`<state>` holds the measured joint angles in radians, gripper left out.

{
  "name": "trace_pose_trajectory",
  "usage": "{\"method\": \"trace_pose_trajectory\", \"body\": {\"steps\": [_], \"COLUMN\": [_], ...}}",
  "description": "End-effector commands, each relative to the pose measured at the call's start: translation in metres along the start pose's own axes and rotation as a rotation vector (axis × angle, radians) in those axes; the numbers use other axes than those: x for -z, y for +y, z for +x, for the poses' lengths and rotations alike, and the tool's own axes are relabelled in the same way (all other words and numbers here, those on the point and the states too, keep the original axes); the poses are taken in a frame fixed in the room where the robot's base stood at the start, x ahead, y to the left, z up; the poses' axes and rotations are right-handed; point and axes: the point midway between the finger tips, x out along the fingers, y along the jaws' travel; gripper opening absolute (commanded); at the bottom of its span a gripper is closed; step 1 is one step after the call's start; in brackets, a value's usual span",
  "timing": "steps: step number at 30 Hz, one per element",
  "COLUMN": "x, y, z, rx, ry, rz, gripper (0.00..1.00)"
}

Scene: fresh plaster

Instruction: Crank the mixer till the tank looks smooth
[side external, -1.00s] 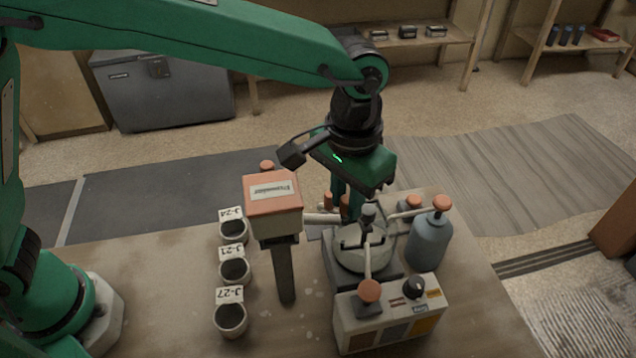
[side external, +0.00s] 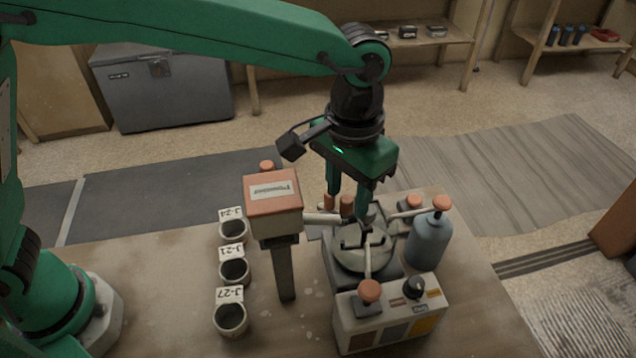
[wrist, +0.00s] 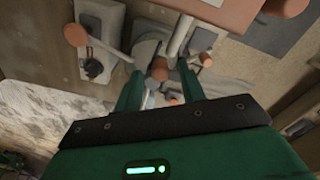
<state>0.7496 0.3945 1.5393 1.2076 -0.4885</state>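The mixer's round metal tank (side external: 372,258) stands on the bench, with a dark bracket across its top. What is inside cannot be made out. My gripper (side external: 347,200) is over the back of the tank, pointing down. In the wrist view, my gripper's two green fingers (wrist: 160,76) are apart, with the round knob (wrist: 158,70) showing between their tips. Gaps seem to show on both sides of it, and I cannot tell whether either finger touches it.
A powder hopper (side external: 272,195) on a post stands left of the tank, its spout reaching toward it. A grey-blue bottle (side external: 430,240) stands at right. A control box (side external: 390,318) with a knobbed lever and dial is in front. Labelled cups (side external: 232,271) line the left.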

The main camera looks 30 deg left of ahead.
Motion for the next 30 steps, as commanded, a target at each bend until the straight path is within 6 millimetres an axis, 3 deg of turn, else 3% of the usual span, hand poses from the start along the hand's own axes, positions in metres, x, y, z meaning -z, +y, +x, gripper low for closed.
{"method": "trace_pose_trajectory", "body": {"steps": [30], "x": [0.000], "y": [0.000], "z": [-0.066], "rx": [0.000], "ry": [0.000], "rz": [0.000], "gripper": [0.40]}}
